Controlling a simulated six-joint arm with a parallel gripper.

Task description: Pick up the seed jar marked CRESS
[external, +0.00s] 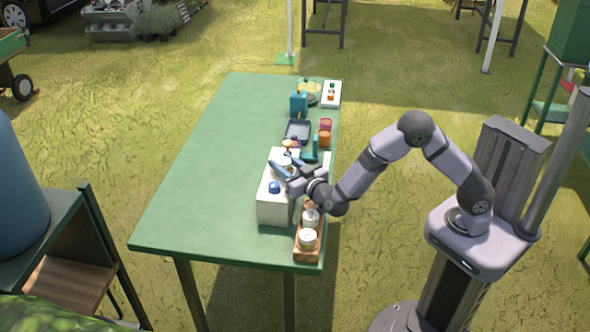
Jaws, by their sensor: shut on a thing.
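My gripper (282,166) is over the white box (275,212) near the table's right edge. No label can be read at this size, so I cannot tell which jar is marked CRESS.
A blue round item (274,187) sits on the white box. Behind are a dark tray (298,131), red and orange containers (325,138), a teal can (299,104) and a white tray (331,94). The left of the green table (205,180) is clear.

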